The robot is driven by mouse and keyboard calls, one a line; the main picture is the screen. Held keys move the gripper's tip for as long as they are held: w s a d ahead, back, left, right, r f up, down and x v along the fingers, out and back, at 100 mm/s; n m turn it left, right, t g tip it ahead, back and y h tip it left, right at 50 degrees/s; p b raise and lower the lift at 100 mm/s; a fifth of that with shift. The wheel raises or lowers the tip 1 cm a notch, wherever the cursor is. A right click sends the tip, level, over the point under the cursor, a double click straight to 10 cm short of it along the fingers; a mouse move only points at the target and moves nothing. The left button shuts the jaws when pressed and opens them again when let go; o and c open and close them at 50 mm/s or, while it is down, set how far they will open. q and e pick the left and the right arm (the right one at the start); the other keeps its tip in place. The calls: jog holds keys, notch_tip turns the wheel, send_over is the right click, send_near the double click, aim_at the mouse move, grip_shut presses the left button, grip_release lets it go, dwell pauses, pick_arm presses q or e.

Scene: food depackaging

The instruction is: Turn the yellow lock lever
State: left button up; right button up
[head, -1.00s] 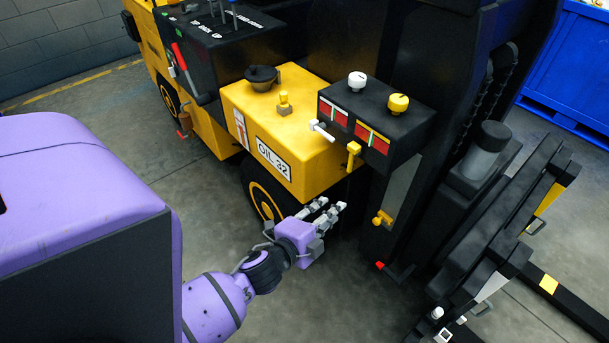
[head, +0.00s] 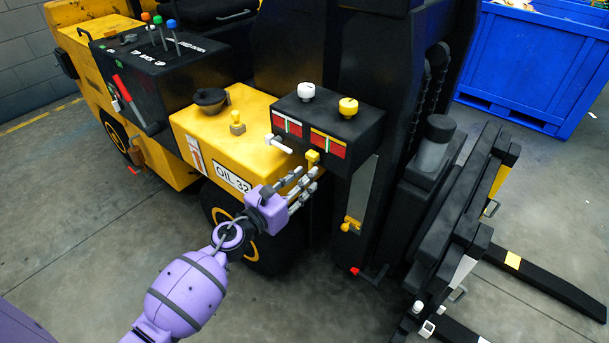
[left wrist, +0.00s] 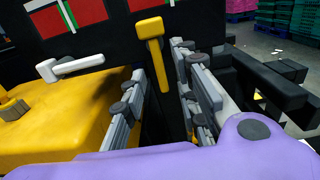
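The yellow lock lever (head: 312,158) is on the front of the black control box (head: 330,122), under the red panels. In the left wrist view the lever (left wrist: 152,42) hangs down, with its lower end in line with the gap between my fingers. My left gripper (head: 307,180) is open, just below and beside the lever in the head view. In the left wrist view its fingers (left wrist: 160,75) stand apart on either side of the lever's lower part. I cannot tell whether they touch it. My right gripper is not in view.
A white lever (head: 279,144) sticks out left of the yellow one. White (head: 306,91) and yellow (head: 348,107) knobs top the box. The yellow oil housing (head: 232,135) lies left of it, and a black mast column (head: 380,60) stands behind. A lower yellow handle (head: 350,224) is below right.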

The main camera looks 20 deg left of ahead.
pick_arm(q)
jog(key=shift+x, duration=0.8)
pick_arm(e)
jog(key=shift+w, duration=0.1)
pick_arm(q)
jog(key=shift+f, duration=0.1)
grip_shut()
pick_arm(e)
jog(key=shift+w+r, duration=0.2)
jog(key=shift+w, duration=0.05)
